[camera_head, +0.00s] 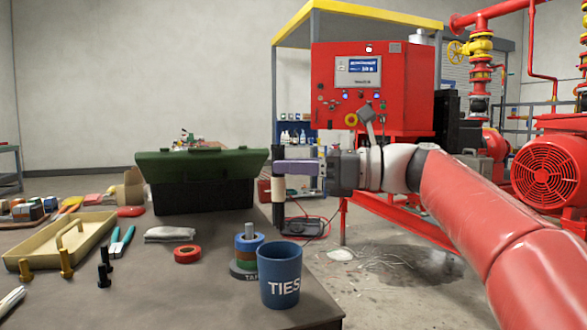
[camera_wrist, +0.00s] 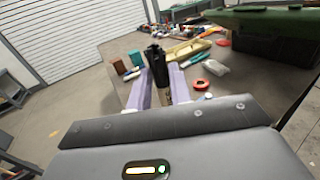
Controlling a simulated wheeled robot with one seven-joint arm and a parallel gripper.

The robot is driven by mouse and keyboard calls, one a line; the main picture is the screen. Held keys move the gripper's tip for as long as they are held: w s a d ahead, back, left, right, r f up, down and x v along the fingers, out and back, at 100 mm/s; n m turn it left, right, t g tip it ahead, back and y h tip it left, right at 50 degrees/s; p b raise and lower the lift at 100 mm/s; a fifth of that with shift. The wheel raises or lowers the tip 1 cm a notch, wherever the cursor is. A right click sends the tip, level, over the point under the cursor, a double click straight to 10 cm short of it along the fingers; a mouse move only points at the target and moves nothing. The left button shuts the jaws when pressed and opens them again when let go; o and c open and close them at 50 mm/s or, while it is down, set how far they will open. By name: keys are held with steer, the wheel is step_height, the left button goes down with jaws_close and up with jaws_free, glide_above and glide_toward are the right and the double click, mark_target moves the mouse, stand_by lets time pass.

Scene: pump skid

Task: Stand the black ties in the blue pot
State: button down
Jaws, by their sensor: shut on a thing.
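The black ties (camera_head: 279,216) are an upright dark bundle with a pale band around the middle. My gripper (camera_head: 290,168) is shut on them and holds them in the air, above and behind the blue pot. In the wrist view the ties (camera_wrist: 156,62) stand between the purple fingers of my gripper (camera_wrist: 160,80). The blue pot (camera_head: 278,262), marked "TIES", stands upright near the table's front right corner in the head view. Its inside is mostly hidden. I cannot make out the pot in the wrist view.
Stacked tape rolls (camera_head: 247,252) stand close left of the pot. A red tape roll (camera_head: 187,254), a folded cloth (camera_head: 172,234) and a green-lidded toolbox (camera_head: 203,180) lie farther left and back. A cream tray (camera_head: 92,233) and upright bolts (camera_head: 66,263) are at left.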

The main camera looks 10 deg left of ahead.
step_height(320, 180, down, 9)
steer(key=b, duration=0.5)
steer(key=shift+b, duration=0.35)
steer(key=c, duration=1.2)
jaws_free()
steer(key=shift+d, duration=0.1)
steer(key=d, duration=0.7)
steer(key=shift+w+d+p, duration=0.1)
steer(key=shift+d+p, duration=0.25)
steer(key=shift+p, duration=0.05)
